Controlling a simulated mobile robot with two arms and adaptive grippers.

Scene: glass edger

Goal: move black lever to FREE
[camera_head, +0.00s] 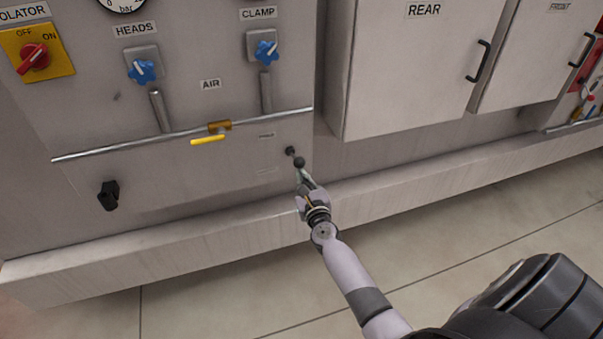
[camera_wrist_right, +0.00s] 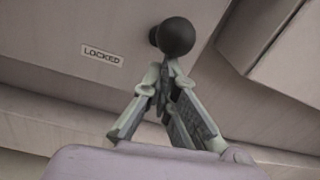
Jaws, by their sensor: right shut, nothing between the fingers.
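The black lever shows as a round black ball knob (camera_head: 299,162) on a short stem from a dark pivot (camera_head: 290,151), low on the right of the grey machine panel. It points down and to the right. My right gripper (camera_head: 301,177) is just below the knob. In the right wrist view, the knob (camera_wrist_right: 176,37) is just beyond the shut fingertips (camera_wrist_right: 165,72), with nothing held; I cannot tell whether they touch it. A LOCKED label (camera_wrist_right: 102,55) is left of the knob. An upper label (camera_head: 266,135) is too small to read. My left gripper is out of view.
A grey rail (camera_head: 100,150) and a yellow-handled valve (camera_head: 207,141) lie up and left of the lever. A black knob (camera_head: 108,196) is farther left. A projecting ledge (camera_head: 400,193) runs below the panel. The REAR cabinet (camera_head: 400,75) stands to the right.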

